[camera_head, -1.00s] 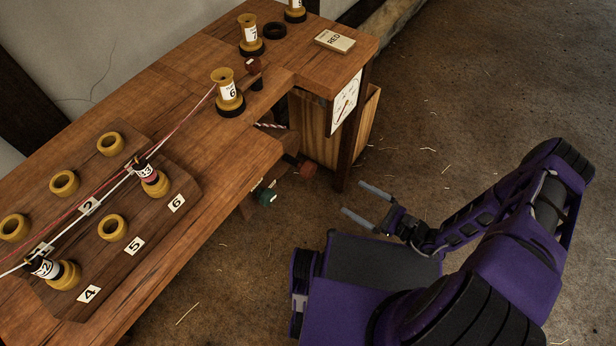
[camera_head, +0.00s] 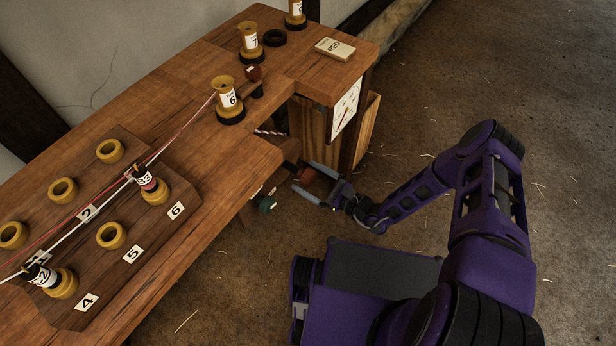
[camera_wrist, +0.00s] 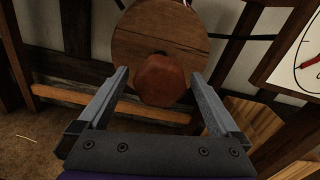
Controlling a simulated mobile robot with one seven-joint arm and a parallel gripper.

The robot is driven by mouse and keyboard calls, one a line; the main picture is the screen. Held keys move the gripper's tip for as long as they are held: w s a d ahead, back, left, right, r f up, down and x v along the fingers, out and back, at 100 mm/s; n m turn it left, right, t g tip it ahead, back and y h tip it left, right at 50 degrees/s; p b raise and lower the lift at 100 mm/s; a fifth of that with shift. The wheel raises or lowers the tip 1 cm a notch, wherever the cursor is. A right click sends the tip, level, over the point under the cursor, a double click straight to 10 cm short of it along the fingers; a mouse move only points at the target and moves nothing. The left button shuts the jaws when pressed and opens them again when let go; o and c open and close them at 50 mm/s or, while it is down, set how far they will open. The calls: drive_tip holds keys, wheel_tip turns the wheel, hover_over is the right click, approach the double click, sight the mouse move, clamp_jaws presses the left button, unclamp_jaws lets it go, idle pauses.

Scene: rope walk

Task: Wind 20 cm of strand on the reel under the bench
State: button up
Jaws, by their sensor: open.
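In the wrist view a round wooden reel (camera_wrist: 185,37) stands upright under the bench. A reddish-brown knob (camera_wrist: 160,80) sticks out in front of the reel's face. My gripper (camera_wrist: 162,75) is open, with one finger on each side of the knob; I cannot tell whether either finger touches it. In the head view my gripper (camera_head: 311,181) is at the red knob (camera_head: 316,174) beside the bench edge. A red-and-white twisted strand (camera_head: 270,132) shows in the bench's gap. Most of the reel is hidden there by the bench top.
The bench (camera_head: 262,158) overhangs close by. A white dial (camera_head: 345,106) hangs on its end near a wooden bin (camera_head: 368,128). A green knob (camera_head: 266,203) sits left of the red one. Numbered bobbins, such as bobbin 6 (camera_head: 228,99), stand on top. The floor at right is clear.

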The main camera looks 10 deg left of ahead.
drive_tip(key=shift+w+a, duration=0.1)
drive_tip(key=shift+a, duration=0.1)
drive_tip(key=c, duration=1.4)
drive_tip(key=shift+o, duration=0.2)
drive_tip(key=shift+m, duration=0.3)
